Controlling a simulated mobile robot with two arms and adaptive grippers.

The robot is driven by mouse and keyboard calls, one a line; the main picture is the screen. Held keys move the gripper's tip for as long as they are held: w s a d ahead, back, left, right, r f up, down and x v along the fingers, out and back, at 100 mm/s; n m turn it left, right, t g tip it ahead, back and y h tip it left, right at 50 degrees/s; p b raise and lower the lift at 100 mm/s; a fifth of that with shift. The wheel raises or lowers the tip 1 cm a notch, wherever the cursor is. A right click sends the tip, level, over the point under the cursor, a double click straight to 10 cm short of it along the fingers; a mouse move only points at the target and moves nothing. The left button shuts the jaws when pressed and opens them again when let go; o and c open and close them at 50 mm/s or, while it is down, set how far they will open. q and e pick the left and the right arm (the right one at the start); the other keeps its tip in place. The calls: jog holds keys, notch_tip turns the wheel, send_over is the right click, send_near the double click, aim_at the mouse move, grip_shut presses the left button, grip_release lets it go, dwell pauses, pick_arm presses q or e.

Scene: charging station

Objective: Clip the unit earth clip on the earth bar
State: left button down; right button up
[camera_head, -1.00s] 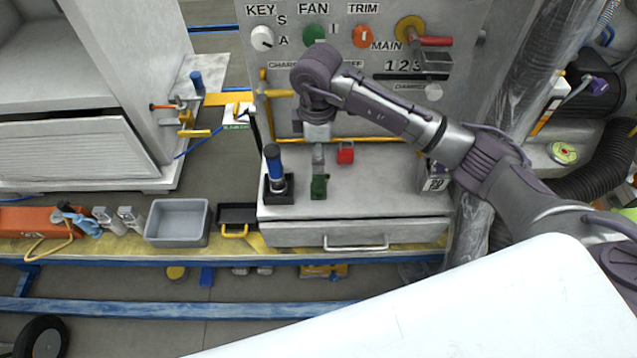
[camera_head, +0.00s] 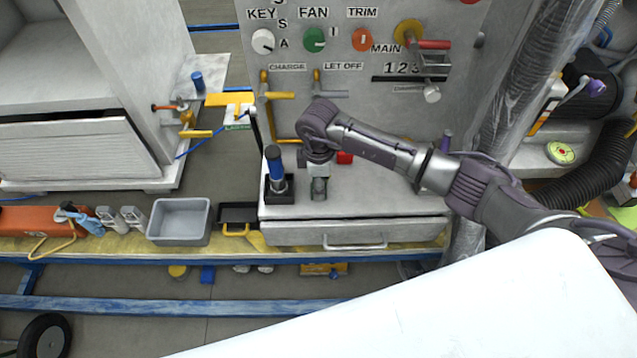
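My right gripper (camera_head: 318,185) points down over the grey cabinet top, where its grey body covers the green block. Its fingertips are hidden, so I cannot tell whether it is open or holds anything. A yellow bar (camera_head: 229,99) with a small green-marked label (camera_head: 237,122) below it stands left of the panel; it may be the earth bar. Beside it are yellow-and-orange clamp-like fittings (camera_head: 187,120) with a blue cable. A blue-handled clip-like tool (camera_head: 80,219) lies at the far left. I cannot tell which piece is the unit earth clip. My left gripper is not in view.
A blue-handled tool (camera_head: 276,170) stands upright in a black holder, close left of my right gripper. A red block (camera_head: 344,158) lies behind it. The control panel (camera_head: 350,110) with levers and knobs rises behind. A grey bin (camera_head: 179,222) sits lower left.

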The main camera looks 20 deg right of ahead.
jog(key=shift+c, duration=0.3)
grip_shut()
jog(key=shift+r, duration=0.15)
